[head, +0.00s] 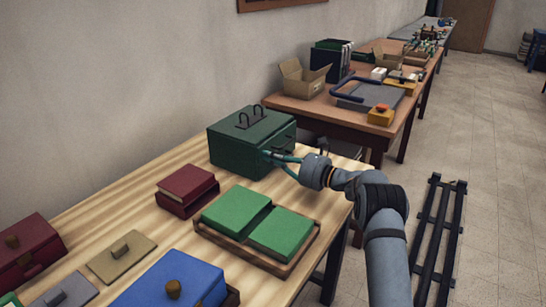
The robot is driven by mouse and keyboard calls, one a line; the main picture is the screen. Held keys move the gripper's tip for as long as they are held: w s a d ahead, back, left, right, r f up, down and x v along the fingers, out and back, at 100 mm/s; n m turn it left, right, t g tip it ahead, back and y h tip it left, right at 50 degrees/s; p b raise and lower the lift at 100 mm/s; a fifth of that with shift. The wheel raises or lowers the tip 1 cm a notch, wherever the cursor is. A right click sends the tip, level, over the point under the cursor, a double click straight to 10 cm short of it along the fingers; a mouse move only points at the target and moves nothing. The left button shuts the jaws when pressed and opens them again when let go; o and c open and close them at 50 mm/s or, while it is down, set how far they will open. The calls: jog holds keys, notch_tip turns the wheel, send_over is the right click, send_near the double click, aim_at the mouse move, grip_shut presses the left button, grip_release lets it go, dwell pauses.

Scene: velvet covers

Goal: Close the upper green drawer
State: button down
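A dark green box-like cabinet (232,150) stands at the back of the wooden table, with two dark loop handles on its top. A small dark handle shows high on its right-hand face. My gripper (269,157) is at the lower part of that face, below this handle, with its fingers pointing left towards the cabinet. The view is too small to show whether the fingers touch the cabinet or how far apart they are. The drawer edges on this face are partly hidden by my gripper, and I cannot tell how far the upper drawer stands out.
A dark red box (187,190) and a wooden tray (262,262) with two green blocks are in front of the cabinet. A blue box (172,282), tan lid (121,258) and red box (28,250) lie nearer. A cluttered second table (300,104) stands behind.

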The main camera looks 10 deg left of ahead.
jog(key=shift+s+a+r, duration=0.1)
jog(key=shift+s+d, duration=0.15)
jog(key=shift+d, duration=0.2)
jog(key=b+v, duration=0.1)
jog(key=v, duration=1.2)
jog(key=shift+d+b, duration=0.25)
jog(key=shift+b, duration=0.1)
jog(key=p+x, duration=0.1)
jog(key=x, duration=1.3)
jog(key=shift+a+p, duration=0.1)
jog(key=shift+p, duration=0.3)
jog(key=shift+d, duration=0.2)
jog(key=shift+s+d, duration=0.15)
jog(key=shift+s, duration=0.1)
jog(key=shift+d, duration=0.1)
